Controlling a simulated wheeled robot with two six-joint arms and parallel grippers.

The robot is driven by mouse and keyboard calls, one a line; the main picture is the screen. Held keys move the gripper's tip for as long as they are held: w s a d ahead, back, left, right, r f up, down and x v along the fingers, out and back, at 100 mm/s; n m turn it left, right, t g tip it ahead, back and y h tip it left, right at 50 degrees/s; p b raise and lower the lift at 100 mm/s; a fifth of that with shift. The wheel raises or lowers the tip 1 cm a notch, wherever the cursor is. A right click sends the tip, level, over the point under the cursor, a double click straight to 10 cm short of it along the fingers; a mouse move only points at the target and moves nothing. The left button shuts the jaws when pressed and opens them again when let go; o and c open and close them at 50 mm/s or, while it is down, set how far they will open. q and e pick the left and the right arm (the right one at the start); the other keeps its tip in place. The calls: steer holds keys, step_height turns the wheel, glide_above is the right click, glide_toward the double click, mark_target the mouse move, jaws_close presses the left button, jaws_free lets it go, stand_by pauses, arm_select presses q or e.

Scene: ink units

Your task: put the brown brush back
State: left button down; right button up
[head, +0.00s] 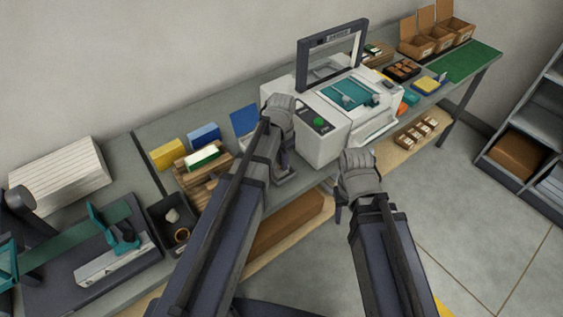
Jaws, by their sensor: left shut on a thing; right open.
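I cannot make out the brown brush in the head view. My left gripper (286,174) is in front of the white printing machine (318,138), low near the bench's front edge. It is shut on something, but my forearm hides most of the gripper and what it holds. My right gripper (341,204) is open, in front of the bench edge and to the right of the left one. The machine's dark frame lid (331,42) stands raised above a teal bed (350,90).
A dark bin (158,218) with small items, wooden blocks (190,176), and yellow (167,154) and blue (204,134) boxes stand left of the machine. A green mat (470,62) and cardboard boxes (418,45) are far right. Floor is open at lower right, before a shelf (530,120).

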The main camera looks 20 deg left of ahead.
arm_select(q)
steer(key=shift+f, duration=0.15)
steer(key=c, duration=0.7)
jaws_free()
step_height(320, 180, up, 12)
steer(key=p, duration=1.2)
steer(key=shift+r, duration=0.2)
steer(key=s+d+n+y, duration=0.1)
steer(key=s+d+n, duration=0.2)
steer(key=s+d, duration=0.7)
steer(key=s, duration=0.4)
steer(key=shift+s+d+n, duration=0.15)
steer(key=shift+d+n, duration=0.1)
steer(key=shift+n, duration=0.15)
